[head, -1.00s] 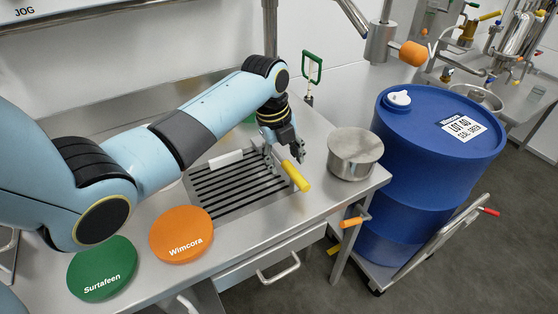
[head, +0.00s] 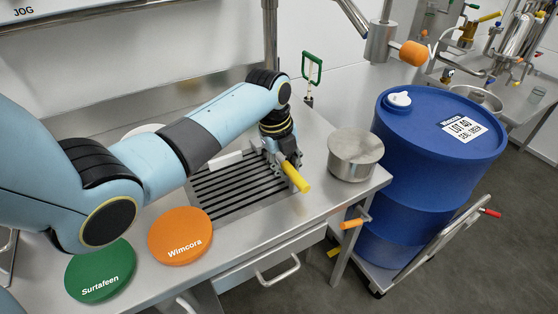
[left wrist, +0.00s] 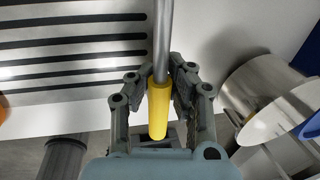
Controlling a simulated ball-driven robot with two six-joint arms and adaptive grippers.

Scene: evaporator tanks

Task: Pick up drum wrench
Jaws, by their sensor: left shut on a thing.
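The drum wrench, with a yellow grip (head: 296,177) and a grey metal shaft, lies over the slatted drain area of the steel bench. In the left wrist view its yellow grip (left wrist: 158,112) points toward my palm and its shaft runs away between the fingers. My left gripper (head: 280,158) is at the wrench from above. In the left wrist view the left gripper (left wrist: 161,78) is shut on the wrench where shaft and grip meet. The wrench's far end is hidden behind the gripper in the head view. My right gripper is not in view.
A steel pot (head: 354,157) stands right of the wrench, near the bench edge. A blue drum (head: 420,170) stands beyond it on a trolley. An orange Wimcora disc (head: 180,236) and a green Surtafeen disc (head: 100,272) lie at the left. An orange-ended arm (head: 412,53) hangs above.

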